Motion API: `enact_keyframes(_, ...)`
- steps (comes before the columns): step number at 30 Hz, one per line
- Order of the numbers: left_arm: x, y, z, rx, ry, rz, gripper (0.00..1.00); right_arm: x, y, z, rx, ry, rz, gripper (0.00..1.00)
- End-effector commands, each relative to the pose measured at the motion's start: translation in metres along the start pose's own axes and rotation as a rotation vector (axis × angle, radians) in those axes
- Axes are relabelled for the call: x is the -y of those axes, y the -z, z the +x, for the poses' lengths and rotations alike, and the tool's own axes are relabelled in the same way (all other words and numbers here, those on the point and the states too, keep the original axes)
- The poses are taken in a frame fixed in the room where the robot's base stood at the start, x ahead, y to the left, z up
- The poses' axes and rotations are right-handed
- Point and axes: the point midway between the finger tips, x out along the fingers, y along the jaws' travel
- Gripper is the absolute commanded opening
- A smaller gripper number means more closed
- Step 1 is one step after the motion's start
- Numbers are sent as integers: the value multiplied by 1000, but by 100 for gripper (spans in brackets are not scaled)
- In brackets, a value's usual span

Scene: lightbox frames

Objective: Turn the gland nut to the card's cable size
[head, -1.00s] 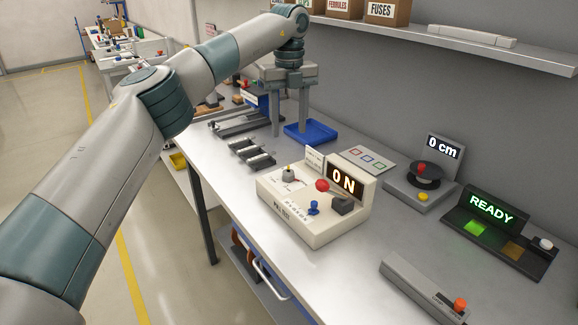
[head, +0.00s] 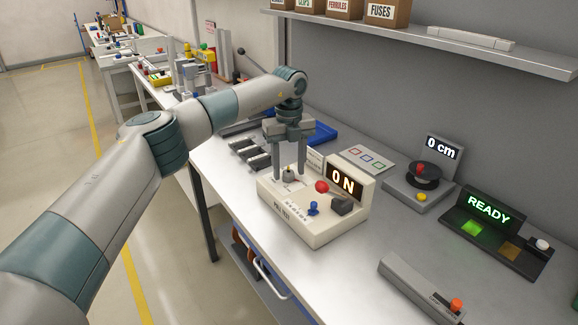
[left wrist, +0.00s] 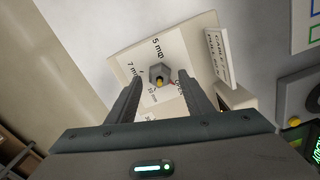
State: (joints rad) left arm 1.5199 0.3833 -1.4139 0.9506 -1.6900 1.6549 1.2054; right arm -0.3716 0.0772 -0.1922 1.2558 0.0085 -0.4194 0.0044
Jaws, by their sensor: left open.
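The gland nut (head: 288,175) is a small grey nut on the left top of a cream tester (head: 300,230). In the left wrist view the hexagonal nut (left wrist: 158,70) has a yellow mark on its lower side. Printed around it are 5 mm, 7 mm, 10 mm and a word that looks like OPEN. My left gripper (head: 289,178) is open, pointing down, with its fingers on either side of the nut; I cannot tell whether they touch it. A small white card (left wrist: 217,55) stands behind the tester; its cable size is not readable. My right gripper is out of view.
The tester has a red knob (head: 322,187), a blue knob (head: 313,208) and a display reading 0 N. A blue tray (head: 322,134) and dark clamps lie behind. To the right stand a 0 cm unit (head: 410,190) and a READY panel (head: 500,235).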

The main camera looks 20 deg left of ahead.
Motion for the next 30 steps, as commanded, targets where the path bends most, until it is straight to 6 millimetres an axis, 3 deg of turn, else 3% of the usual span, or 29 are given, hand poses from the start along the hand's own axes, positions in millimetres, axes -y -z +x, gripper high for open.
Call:
enact_keyframes(6, 0, 0, 0, 0, 0, 0, 47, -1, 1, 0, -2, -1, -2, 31)
enact_keyframes(11, 0, 0, 0, 0, 0, 0, 8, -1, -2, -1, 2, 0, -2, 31)
enact_keyframes(12, 0, 0, 0, 0, 0, 0, 5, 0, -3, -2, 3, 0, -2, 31)
enact_keyframes(21, 0, 0, 0, 0, 0, 19, 6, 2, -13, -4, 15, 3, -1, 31)
enact_keyframes(30, 0, 0, 0, -1, 0, 136, 6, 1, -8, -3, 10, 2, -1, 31)
